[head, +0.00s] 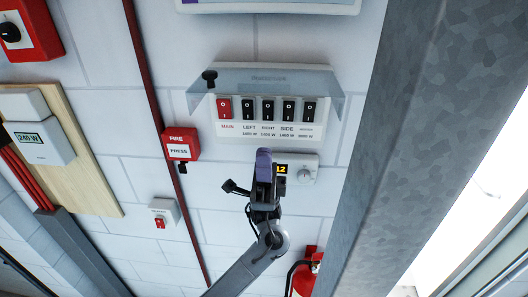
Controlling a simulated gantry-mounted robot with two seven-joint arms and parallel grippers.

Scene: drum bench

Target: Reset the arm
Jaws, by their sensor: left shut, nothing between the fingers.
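My left arm (250,268) rises from the bottom of the head view, and its gripper (263,156) points up. The purple fingertips are together with nothing between them. They show just below the label row of the switch panel (325,128) and cover the left part of a small dial unit (305,160) with a lit "12". I cannot tell how far the fingers are from the wall. My right gripper is not in view.
The panel has a red MAIN switch (224,108) and several black switches under a clear raised cover (270,80). A red fire box (180,145) and a small red-switch box (165,213) are to the left. A grey metal beam (425,110) fills the right side.

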